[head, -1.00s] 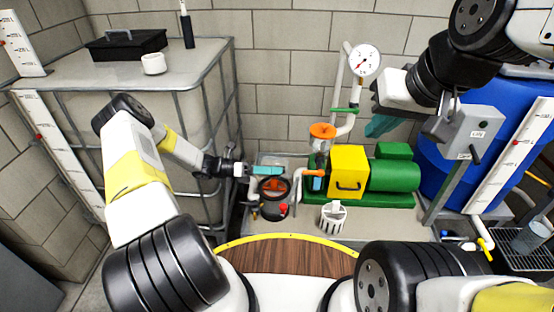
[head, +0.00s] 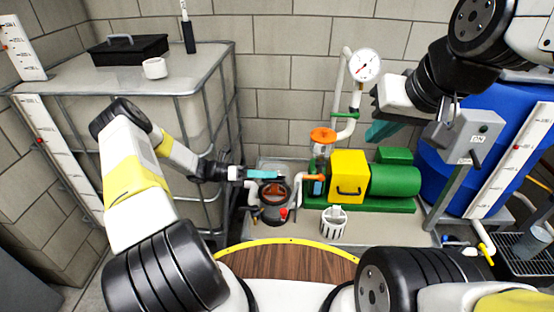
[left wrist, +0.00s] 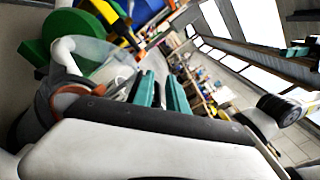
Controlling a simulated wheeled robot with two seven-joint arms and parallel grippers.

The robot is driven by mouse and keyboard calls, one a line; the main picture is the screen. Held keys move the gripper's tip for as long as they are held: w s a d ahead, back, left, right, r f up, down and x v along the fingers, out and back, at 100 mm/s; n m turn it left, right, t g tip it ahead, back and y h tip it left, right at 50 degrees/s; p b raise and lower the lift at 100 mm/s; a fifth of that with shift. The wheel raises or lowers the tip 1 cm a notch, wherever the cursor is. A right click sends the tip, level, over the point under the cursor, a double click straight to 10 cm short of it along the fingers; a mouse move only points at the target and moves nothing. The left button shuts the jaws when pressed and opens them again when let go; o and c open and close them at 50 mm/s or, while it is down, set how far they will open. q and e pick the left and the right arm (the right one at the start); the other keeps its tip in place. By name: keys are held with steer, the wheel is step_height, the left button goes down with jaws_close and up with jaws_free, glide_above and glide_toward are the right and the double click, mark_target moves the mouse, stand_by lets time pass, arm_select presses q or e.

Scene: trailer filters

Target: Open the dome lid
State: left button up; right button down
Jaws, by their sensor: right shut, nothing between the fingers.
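A dark round filter pot (head: 273,210) with a brownish-orange inside stands at the left of the pump base. A clear dome-shaped cover with an orange rim (left wrist: 90,62) shows at the left of the left wrist view, close to the fingers. Whether this dome is seated or raised is hard to tell. My left gripper (head: 278,175) is just above the pot's back rim, and its teal fingers also show in the left wrist view (left wrist: 161,92), parted with nothing between them. My right gripper (head: 378,132) is shut and empty, high to the right, in front of the wall and away from the pot.
A yellow and green pump (head: 348,175) with an orange-capped clear filter (head: 322,136) stands right of the pot. A white slotted basket (head: 334,220) sits in front. A caged tank (head: 190,120) is left, a blue drum (head: 440,180) right.

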arm_select(q)
steer(key=a, duration=0.6)
